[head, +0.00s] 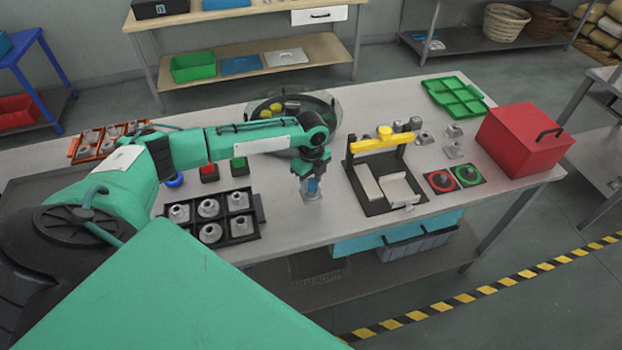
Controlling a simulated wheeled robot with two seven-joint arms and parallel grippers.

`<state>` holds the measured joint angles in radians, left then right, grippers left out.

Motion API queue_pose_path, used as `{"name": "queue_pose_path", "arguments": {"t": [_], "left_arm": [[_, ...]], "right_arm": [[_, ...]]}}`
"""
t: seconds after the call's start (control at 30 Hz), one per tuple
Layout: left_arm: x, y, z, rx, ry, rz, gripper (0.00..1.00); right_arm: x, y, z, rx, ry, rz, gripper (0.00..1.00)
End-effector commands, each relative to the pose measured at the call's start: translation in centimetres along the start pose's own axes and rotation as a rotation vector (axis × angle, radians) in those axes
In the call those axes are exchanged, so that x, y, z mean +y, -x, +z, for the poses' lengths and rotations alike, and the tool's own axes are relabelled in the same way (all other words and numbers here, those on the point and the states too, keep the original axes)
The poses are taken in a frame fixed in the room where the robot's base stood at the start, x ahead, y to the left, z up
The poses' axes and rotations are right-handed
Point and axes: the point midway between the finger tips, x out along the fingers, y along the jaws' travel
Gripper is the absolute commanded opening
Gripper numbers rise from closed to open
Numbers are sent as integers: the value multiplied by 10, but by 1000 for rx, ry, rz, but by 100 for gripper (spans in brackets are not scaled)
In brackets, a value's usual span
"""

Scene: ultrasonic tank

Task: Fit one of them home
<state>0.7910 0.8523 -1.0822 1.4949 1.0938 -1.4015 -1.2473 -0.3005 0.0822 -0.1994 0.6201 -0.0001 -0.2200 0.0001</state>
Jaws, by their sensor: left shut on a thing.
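My left gripper (312,184) points down over the middle of the table, between the black tray and the black fixture. It is shut on a small grey metal part (312,196), partly hidden by the fingers; I cannot tell whether the part touches the table. The black compartment tray (257,214) at the left holds several grey metal parts (208,208). The black fixture (361,192) with a yellow handle (384,132) and pale blocks stands right of the gripper. Several loose grey parts (453,150) lie behind and right of it. My right gripper is out of view.
A dark round basin (330,112) with yellow items stands behind my forearm. An orange tray (78,150) of parts is at far left. A green divided tray (462,90), red box (525,138) and red and green discs (440,181) are at right. Small buttons (238,166) stand behind the black tray.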

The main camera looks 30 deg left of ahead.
Motion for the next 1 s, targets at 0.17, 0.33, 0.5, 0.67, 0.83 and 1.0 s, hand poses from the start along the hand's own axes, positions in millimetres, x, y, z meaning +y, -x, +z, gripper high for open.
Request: {"name": "queue_pose_path", "arguments": {"t": [0.17,0.33,0.5,0.67,0.83,1.0], "left_arm": [[0,0,0,0,0,0,18],[0,-1,0,0,0,0,18],[0,-4,0,0,0,1,18],[0,-6,0,0,0,1,18],[0,-8,0,0,0,1,18],[0,-11,0,0,-1,1,18]], "right_arm": [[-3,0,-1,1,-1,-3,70],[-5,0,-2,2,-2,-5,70],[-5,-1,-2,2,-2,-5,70],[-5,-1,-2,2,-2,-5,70],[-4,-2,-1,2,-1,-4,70],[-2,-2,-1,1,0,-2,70]]}}
